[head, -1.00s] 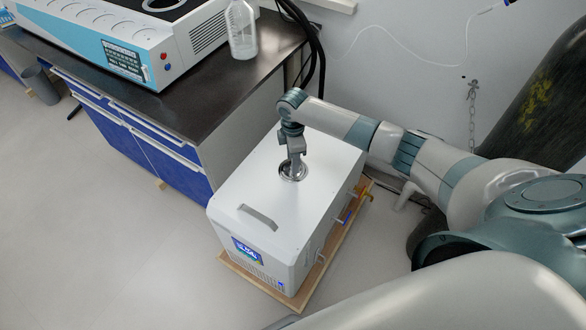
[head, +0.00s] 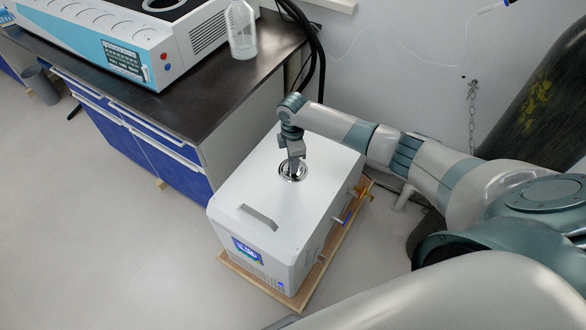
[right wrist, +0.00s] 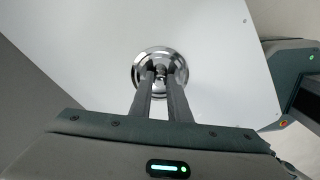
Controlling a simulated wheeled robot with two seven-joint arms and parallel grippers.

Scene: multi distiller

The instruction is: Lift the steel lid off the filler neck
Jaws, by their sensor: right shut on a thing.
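The steel lid (head: 301,173) is a shiny round disc with a small knob. It sits at the filler neck on the top of the white box-shaped unit (head: 240,185) in the head view. The lid also shows in the right wrist view (right wrist: 139,77). My right gripper (head: 293,169) points down over the lid, and its two fingers (right wrist: 160,73) are shut on the lid's knob. The filler neck itself is hidden under the lid. I cannot tell whether the lid is seated or slightly raised. My left gripper is not in view.
The white unit stands on a wooden base (head: 318,275), with valves (head: 359,192) on its right side. A dark-topped bench (head: 200,95) with a blue-white machine (head: 120,45) and a clear bottle (head: 242,32) stands at the left. A dark gas cylinder (head: 530,105) stands at the right.

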